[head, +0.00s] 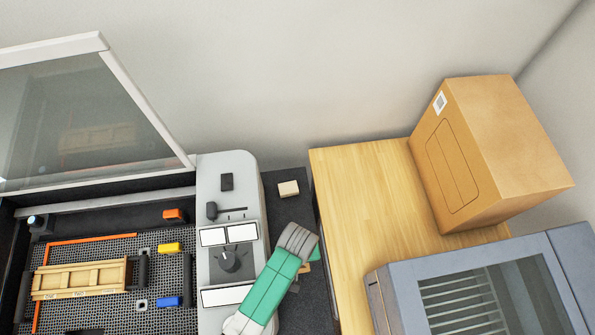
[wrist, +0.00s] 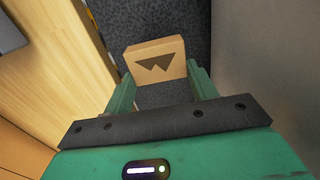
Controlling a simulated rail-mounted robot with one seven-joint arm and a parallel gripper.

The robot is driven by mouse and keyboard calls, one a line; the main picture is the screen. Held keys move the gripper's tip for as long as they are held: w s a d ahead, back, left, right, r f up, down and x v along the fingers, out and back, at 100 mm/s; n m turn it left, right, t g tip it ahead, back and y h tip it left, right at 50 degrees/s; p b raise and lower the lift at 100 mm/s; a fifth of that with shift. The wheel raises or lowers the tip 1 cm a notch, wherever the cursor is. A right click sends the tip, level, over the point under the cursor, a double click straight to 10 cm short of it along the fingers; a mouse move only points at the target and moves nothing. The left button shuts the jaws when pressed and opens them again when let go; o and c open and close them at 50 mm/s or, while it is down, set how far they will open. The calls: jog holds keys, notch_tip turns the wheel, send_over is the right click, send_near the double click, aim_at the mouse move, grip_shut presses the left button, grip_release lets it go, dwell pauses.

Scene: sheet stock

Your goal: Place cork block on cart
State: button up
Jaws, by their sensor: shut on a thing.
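I cannot tell for sure which surface is the cart.
A small pale block (head: 288,188) lies on the dark surface. A wooden tabletop (head: 355,200) on the right bears a cardboard box (head: 500,150) and a grey glass-fronted machine (head: 400,300). On the left, a machine with a raised lid (head: 95,115) holds a wooden crate (head: 80,279).

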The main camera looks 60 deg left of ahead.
jog(key=shift+f, duration=1.75)
jog(key=shift+f, duration=0.2)
jog(key=o, duration=0.9)
jog(key=shift+o, duration=0.2)
notch_tip(320, 180, up, 12)
jog(key=shift+r+p, duration=0.25)
jog(key=shift+p, duration=0.1)
